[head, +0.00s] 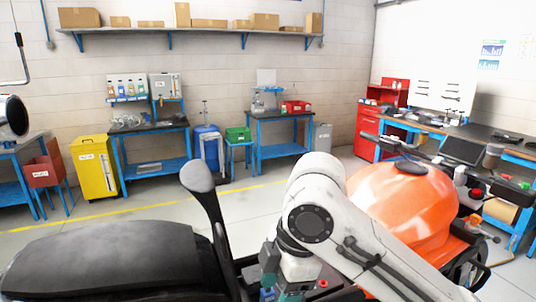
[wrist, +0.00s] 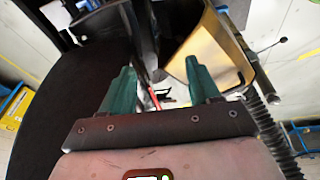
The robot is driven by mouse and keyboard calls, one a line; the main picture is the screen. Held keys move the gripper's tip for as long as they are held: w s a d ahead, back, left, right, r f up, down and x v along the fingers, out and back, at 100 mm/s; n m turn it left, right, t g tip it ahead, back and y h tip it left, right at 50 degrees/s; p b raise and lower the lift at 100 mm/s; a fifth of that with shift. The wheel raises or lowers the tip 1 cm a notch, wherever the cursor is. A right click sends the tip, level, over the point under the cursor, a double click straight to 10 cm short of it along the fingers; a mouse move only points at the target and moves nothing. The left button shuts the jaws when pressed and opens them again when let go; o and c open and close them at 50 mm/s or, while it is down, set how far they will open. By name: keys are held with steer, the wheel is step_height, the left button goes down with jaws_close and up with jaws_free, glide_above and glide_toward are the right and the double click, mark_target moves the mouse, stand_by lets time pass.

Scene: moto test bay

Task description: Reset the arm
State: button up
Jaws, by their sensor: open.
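My gripper (wrist: 160,85) is open in the wrist view, its two green fingers apart with nothing held between them. Beyond the fingers are dark parts and a tan-gold panel (wrist: 215,55). In the head view my white arm reaches in from the lower right and bends down, with the gripper low at the bottom edge. The arm is over a motorcycle with a black seat (head: 110,262) on the left and an orange tank (head: 405,200) on the right. The fingertips are not clear in the head view.
Blue-framed benches (head: 152,128) stand along the back wall, with a yellow bin (head: 94,167) and a blue drum (head: 208,148). A red cabinet (head: 367,135) and a workbench stand at the right. Cardboard boxes sit on a high shelf (head: 190,31). Open floor lies behind the motorcycle.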

steer(key=s+d+f+m+t+y+b, duration=0.1)
steer(key=s+d+f+m+b, duration=0.15)
steer(key=f+m, duration=0.4)
steer(key=s+d+f+m+t+y+b, duration=0.1)
steer(key=s+d+f+m+b, duration=0.15)
steer(key=f, duration=0.75)
steer(key=s+d+f+m+t+y+b, duration=0.1)
steer(key=s+d+f+m, duration=0.15)
steer(key=f+m, duration=0.4)
steer(key=s+d+f+m+g+h+b, duration=0.1)
steer(key=s+d+f+m+h, duration=0.2)
steer(key=s+d+f, duration=0.5)
steer(key=s+d+f+m+g+h+b, duration=0.1)
steer(key=s+d+f+m+h+b, duration=0.1)
steer(key=s+d+f, duration=0.6)
steer(key=s+d+m+h, duration=0.1)
steer(key=s+d, duration=0.1)
steer(key=s, duration=0.4)
steer(key=shift+d, duration=0.2)
